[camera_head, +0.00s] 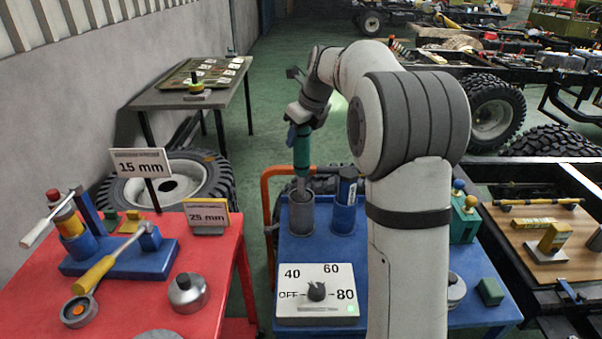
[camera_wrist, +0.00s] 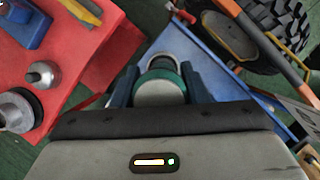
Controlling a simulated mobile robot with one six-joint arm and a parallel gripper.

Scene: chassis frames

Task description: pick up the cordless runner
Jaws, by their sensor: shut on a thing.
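The cordless runner (camera_head: 302,150) appears to be the upright green tool with a darker shaft below it. My gripper (camera_head: 301,128) points down and is shut on its upper part. In the wrist view, the tool's round green-rimmed top (camera_wrist: 160,92) sits between the two blue fingers of my gripper (camera_wrist: 160,88). Its lower end is at the mouth of a grey cup (camera_head: 301,218) on the blue table (camera_head: 400,310). I cannot tell how far the shaft reaches into the cup.
A blue cup (camera_head: 344,205) with a dark-blue tool stands just right of the grey cup. A dial panel (camera_head: 316,295) lies in front. A red table (camera_head: 225,270) with a blue fixture (camera_head: 125,255) and signs is at left. An orange rail (camera_head: 266,200) runs behind the blue table.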

